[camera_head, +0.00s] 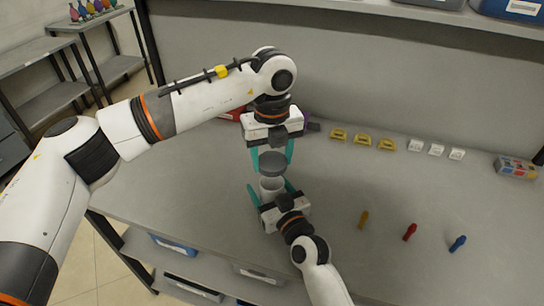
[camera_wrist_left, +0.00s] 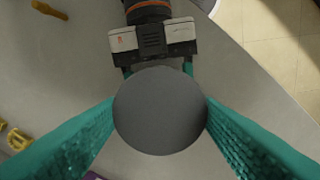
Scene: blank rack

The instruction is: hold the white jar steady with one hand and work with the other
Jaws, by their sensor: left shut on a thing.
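The white jar (camera_head: 271,188) stands upright over the near part of the grey table. My right gripper (camera_head: 272,192) has its teal fingers on either side of the jar and appears closed on it. A dark grey round lid (camera_head: 271,165) is at the jar's top; I cannot tell whether it touches the rim. My left gripper (camera_head: 271,155) comes from above, shut on the lid. In the left wrist view the lid (camera_wrist_left: 160,110) sits between the left fingers and hides the jar. The right gripper (camera_wrist_left: 157,70) shows beyond it.
Yellow pieces (camera_head: 360,140), white pieces (camera_head: 436,149) and a small colourful box (camera_head: 516,167) lie along the back. Orange (camera_head: 363,220), red (camera_head: 410,232) and blue (camera_head: 458,244) pieces lie at the right. A red item (camera_head: 233,114) and a purple item (camera_head: 306,126) are near my left gripper.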

